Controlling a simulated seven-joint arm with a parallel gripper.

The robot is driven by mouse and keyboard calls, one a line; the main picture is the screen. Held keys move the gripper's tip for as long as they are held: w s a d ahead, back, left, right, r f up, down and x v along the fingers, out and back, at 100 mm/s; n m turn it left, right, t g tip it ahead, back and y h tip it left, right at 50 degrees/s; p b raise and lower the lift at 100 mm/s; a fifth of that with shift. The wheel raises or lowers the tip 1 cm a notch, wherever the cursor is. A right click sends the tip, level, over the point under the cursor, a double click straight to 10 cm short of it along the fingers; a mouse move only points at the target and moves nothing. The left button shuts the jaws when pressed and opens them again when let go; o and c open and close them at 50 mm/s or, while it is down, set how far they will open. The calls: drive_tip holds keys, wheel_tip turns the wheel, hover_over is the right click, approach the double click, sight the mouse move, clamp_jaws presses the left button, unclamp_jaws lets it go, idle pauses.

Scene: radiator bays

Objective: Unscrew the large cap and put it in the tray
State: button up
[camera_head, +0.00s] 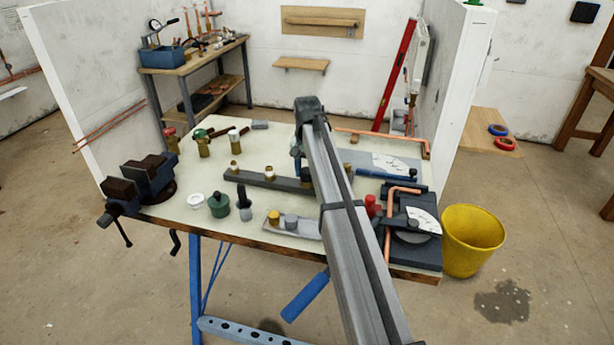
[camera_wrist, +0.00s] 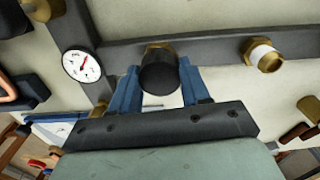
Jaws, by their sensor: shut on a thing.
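A wide dark cap (camera_wrist: 158,76) sits on a brass fitting (camera_wrist: 154,48) on the grey pipe bar. In the wrist view my gripper (camera_wrist: 160,80) has its blue fingers on either side of this cap, shut on it. The cap still appears seated on the fitting; threads are not visible. In the head view my arm hides the fingers and most of the cap. A shallow grey tray (camera_head: 307,232) lies at the table's front edge, holding a brass cap (camera_head: 274,217) and a grey cap (camera_head: 291,221).
The grey bar (camera_head: 278,183) carries smaller fittings, one with a white top (camera_wrist: 264,57). A gauge (camera_wrist: 80,65) stands beside it. A green container (camera_head: 218,205) and a vise (camera_head: 140,180) are to the left. A bending tool (camera_head: 412,235) is right of the tray.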

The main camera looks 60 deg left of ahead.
drive_tip(key=n, duration=0.7)
drive_tip(key=o, duration=1)
